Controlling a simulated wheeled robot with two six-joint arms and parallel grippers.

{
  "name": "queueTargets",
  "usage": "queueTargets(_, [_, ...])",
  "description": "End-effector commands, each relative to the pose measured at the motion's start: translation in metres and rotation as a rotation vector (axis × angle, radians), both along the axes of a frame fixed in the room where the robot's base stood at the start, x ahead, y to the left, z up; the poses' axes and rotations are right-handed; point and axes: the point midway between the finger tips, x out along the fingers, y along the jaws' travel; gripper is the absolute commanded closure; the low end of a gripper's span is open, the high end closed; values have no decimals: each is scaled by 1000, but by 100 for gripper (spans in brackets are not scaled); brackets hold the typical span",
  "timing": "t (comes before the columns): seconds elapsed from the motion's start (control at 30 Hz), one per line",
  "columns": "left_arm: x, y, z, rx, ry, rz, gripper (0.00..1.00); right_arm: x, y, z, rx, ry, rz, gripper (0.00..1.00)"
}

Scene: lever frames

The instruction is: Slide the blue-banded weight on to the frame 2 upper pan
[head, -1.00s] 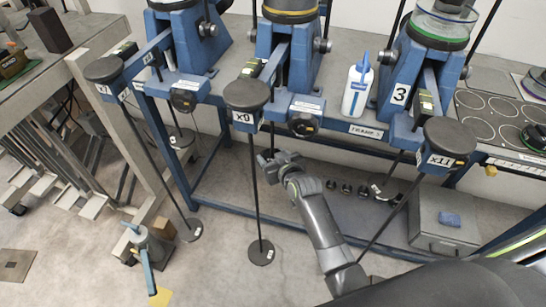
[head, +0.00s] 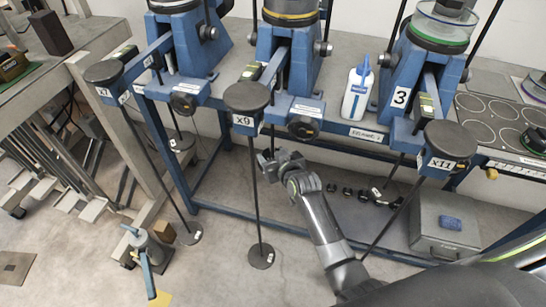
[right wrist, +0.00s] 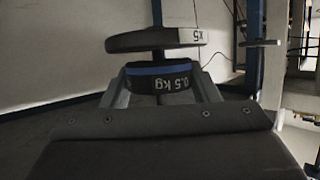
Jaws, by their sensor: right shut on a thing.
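The blue-banded weight (right wrist: 160,84) shows in the right wrist view, dark with a blue band and an upside-down "0.5 kg" label. My right gripper (right wrist: 160,92) is shut on it. A dark disc with a small label (right wrist: 150,40) appears just beyond the weight; whether they touch is unclear. In the head view my right gripper (head: 270,161) is beside the thin rod below the middle frame's black x9 disc (head: 246,97); the weight cannot be made out there. A low disc (head: 261,256) ends that rod. Which part is the upper pan is unclear. My left gripper is not in view.
Blue lever frames stand in a row, the right one marked 3 (head: 400,96). Rods hang below the x7 disc (head: 103,72) and x11 disc (head: 450,138). A white bottle (head: 357,92) stands on the rail. Small dark weights (head: 347,191) and a grey case (head: 440,232) are lower right.

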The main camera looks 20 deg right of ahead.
Motion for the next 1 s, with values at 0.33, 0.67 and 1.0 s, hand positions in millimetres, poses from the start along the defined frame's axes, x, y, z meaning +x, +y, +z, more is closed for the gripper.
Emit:
queueTargets(0.33, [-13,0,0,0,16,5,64,1,0,2,1,-4,0,75])
queueTargets(0.67, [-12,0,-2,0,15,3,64,1,0,-2,0,-4,0,75])
queueTargets(1.0, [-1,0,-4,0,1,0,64,1,0,-7,0,-3,0,75])
